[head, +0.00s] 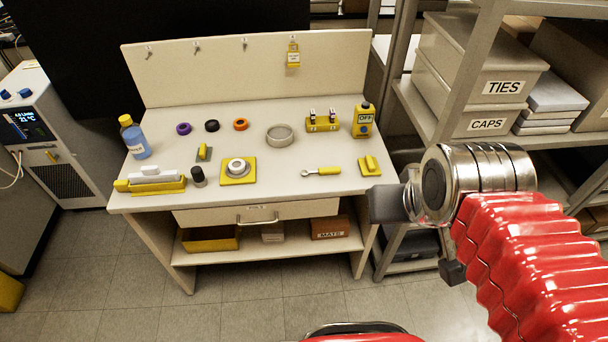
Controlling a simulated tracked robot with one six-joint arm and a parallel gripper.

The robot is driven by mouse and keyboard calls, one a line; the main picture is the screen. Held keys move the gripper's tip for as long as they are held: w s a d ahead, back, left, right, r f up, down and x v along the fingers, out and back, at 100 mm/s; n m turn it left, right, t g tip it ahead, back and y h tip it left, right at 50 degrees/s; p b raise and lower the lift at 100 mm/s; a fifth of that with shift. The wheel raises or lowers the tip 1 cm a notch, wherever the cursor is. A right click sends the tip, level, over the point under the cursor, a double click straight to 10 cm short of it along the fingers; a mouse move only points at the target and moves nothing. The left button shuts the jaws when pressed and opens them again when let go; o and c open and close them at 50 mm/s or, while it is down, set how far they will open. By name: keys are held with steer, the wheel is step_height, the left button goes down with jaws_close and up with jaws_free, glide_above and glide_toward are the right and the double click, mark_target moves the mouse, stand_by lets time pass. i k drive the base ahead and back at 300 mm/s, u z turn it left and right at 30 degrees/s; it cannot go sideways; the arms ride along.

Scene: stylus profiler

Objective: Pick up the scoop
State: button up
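The likely scoop (328,171), a small tool with a yellow handle and a metal end, lies flat on the bench top, right of the middle near the front edge. Its metal end points left; whether that end is a bowl or a ring is too small to tell. The grey end of my gripper (387,204) shows at the right of the bench's front corner, to the right of the tool and apart from it. It is seen edge-on, so its opening and anything between the fingers are hidden.
Near the tool are a yellow block (369,166), a grey ring (280,135) and a yellow square base (238,179) with a round white part. A vial rack (322,124) and yellow OFF box (363,121) stand behind. Shelving (443,128) stands close at right. Bare bench surrounds the tool.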

mark_target(328, 170)
steer(key=u, duration=1.1)
steer(key=i, duration=1)
steer(key=u, duration=0.05)
